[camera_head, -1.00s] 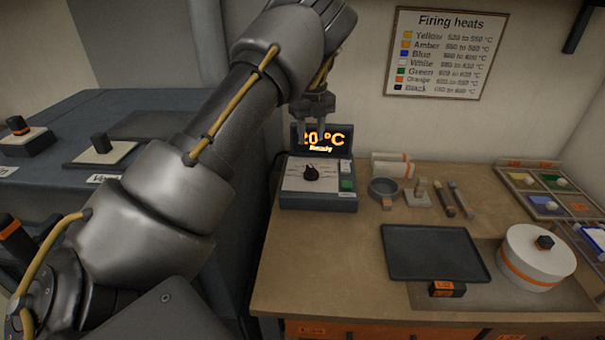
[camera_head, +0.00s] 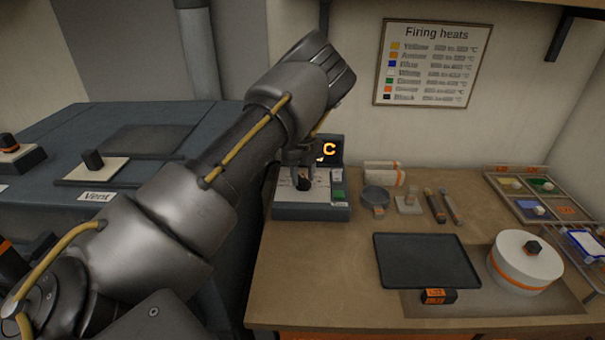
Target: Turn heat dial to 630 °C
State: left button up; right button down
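The heat control box (camera_head: 312,212) stands at the back left of the wooden bench, with a white dial plate and a green button (camera_head: 338,191) at its right. Its black heat dial (camera_head: 304,184) is partly hidden by my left gripper (camera_head: 303,181). The gripper points down with its fingers at the dial, and I cannot tell whether they grip it. The box's display (camera_head: 329,150) is mostly covered by my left arm; only an orange "C" shows, so the temperature cannot be read. My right gripper is not in view.
A wall chart (camera_head: 428,64) of firing heats hangs behind the bench. A dark tray (camera_head: 426,260), a round white lidded pot (camera_head: 525,262), a small grey dish (camera_head: 375,196) and several tools lie to the right. A dark cabinet (camera_head: 130,128) with knobs is at left.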

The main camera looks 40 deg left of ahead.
pick_arm(q)
jog(key=shift+f, duration=0.15)
grip_shut()
jog(key=shift+a, duration=0.1)
jog(key=m, duration=0.5)
jog(key=shift+m+p, duration=0.3)
jog(key=shift+p, duration=0.05)
jog(key=m, duration=0.5)
jog(key=shift+m, duration=0.7)
